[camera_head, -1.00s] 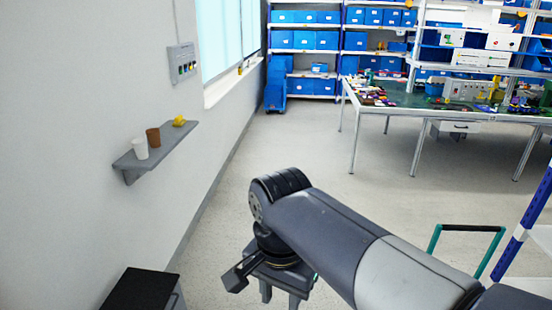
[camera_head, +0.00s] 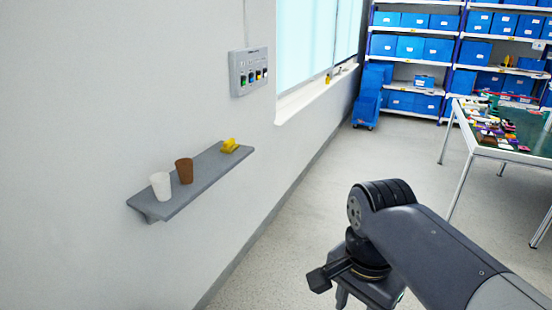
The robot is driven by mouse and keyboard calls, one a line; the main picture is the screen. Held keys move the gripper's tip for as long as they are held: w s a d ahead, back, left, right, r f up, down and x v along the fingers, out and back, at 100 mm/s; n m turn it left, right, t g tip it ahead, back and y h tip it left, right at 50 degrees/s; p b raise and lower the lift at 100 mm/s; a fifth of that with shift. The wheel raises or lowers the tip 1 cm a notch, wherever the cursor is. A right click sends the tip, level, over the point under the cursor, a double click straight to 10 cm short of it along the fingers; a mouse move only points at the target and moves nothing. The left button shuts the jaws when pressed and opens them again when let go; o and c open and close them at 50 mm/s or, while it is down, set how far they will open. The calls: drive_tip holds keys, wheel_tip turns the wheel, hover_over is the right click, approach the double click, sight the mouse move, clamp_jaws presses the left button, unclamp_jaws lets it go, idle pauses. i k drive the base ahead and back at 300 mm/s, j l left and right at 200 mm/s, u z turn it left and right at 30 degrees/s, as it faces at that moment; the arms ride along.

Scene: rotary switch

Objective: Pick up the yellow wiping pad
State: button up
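The yellow wiping pad (camera_head: 230,146) lies at the far right end of a grey wall shelf (camera_head: 208,185). It is small in the view and its exact shape is hard to make out. My gripper (camera_head: 350,295) hangs at the lower right, in front of and to the right of the shelf, well apart from the pad. Its fingers are mostly cut off by the lower picture edge, so its opening does not show.
A brown cup (camera_head: 184,171) and a white cup (camera_head: 161,186) stand on the shelf, left of the pad. A switch panel (camera_head: 249,71) is on the wall above. A table (camera_head: 500,140) stands at the right. The floor between is clear.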

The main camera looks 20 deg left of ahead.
sight(229, 146)
drive_tip(key=i+u, duration=0.4)
drive_tip(key=i, duration=0.45)
drive_tip(key=i+l+u, duration=0.15)
drive_tip(key=i+u, duration=0.2)
drive_tip(key=i, duration=0.45)
drive_tip(key=i+j, duration=1)
drive_tip(key=j, duration=0.2)
drive_tip(key=i+j, duration=0.45)
drive_tip(key=j, duration=0.15)
